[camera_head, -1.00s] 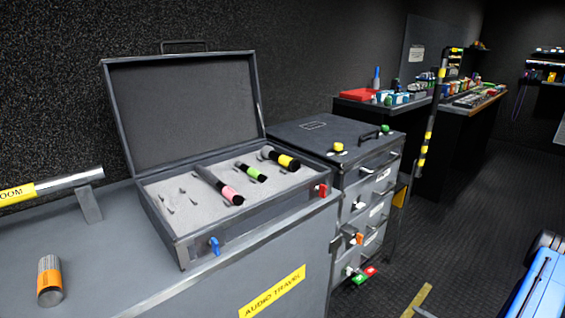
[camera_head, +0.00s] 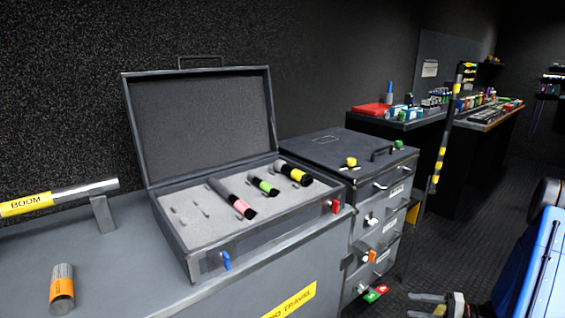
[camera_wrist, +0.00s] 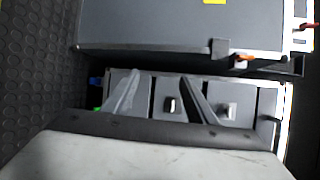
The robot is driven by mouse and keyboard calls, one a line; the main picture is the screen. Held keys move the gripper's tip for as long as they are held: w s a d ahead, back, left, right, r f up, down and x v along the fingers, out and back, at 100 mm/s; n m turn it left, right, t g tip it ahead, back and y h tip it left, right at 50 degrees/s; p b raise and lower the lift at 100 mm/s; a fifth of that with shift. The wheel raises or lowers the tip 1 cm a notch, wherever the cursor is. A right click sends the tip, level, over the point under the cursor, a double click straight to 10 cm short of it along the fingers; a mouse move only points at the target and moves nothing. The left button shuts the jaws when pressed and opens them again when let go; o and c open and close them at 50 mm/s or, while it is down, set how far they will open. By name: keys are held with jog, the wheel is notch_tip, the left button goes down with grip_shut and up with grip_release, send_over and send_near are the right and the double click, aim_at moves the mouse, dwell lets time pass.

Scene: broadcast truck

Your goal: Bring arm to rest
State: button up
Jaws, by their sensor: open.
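My gripper (camera_head: 411,305) is at the bottom edge of the head view, low in front of the drawer cabinet, its two grey fingers apart and nothing between them. In the wrist view my gripper (camera_wrist: 160,77) also has its fingers spread and empty, with drawer fronts beyond them. Part of my blue arm shows at the right edge of the head view.
An open case (camera_head: 205,262) with several microphones stands on the grey counter (camera_head: 120,275). An orange-banded microphone (camera_head: 62,290) and a boom tube (camera_head: 60,198) are to its left. The drawer cabinet (camera_head: 335,150) stands right of the counter. Dark floor (camera_head: 470,215) lies clear beyond it.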

jog(key=s+a+r+n+g+h, duration=0.3)
jog(key=s+a+r+g, duration=0.15)
jog(key=a+r, duration=0.5)
jog(key=s+a+r+n+g+h, duration=0.25)
jog(key=s+a+r, duration=0.35)
jog(key=r, duration=0.6)
jog(key=s+a+r+t+h, duration=0.2)
jog(key=s+r+h, duration=0.2)
jog(key=s+r, duration=0.3)
jog(key=s+a+r+t+h, duration=0.2)
jog(key=s+r+h, duration=0.3)
jog(key=s, duration=0.6)
jog(key=shift+s+a+r+n+t, duration=0.15)
jog(key=shift+s+r+n+t, duration=0.15)
jog(key=shift+r+n+t, duration=0.5)
jog(key=shift+r+m, duration=0.2)
jog(key=shift+m, duration=0.15)
